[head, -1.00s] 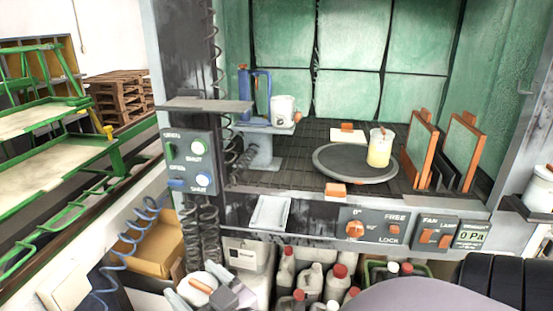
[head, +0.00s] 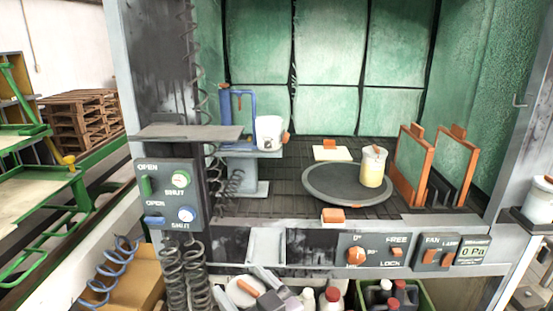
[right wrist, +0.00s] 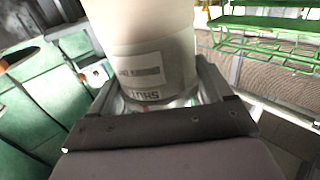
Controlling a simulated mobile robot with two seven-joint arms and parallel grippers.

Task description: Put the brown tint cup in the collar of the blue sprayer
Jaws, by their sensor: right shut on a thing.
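My right gripper (head: 267,292) is low in the head view, below the front of the booth, shut on a pale cup (head: 238,293) with a brown strip across its top. I take this for the brown tint cup; its contents are not clear. The right wrist view shows the cup (right wrist: 150,45) large, with a printed label, between the fingers. The blue sprayer (head: 226,105) stands upright on a grey stand at the left of the booth. A white container (head: 269,132) is beside it. I cannot make out the collar clearly. My left gripper is not in view.
A cup of yellow liquid (head: 373,170) stands on a dark round turntable (head: 325,190). Orange-framed panels (head: 410,165) stand at the right. A grey shelf plate (head: 185,132) and coiled hoses are left of the stand. Control panels line the booth's front edge.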

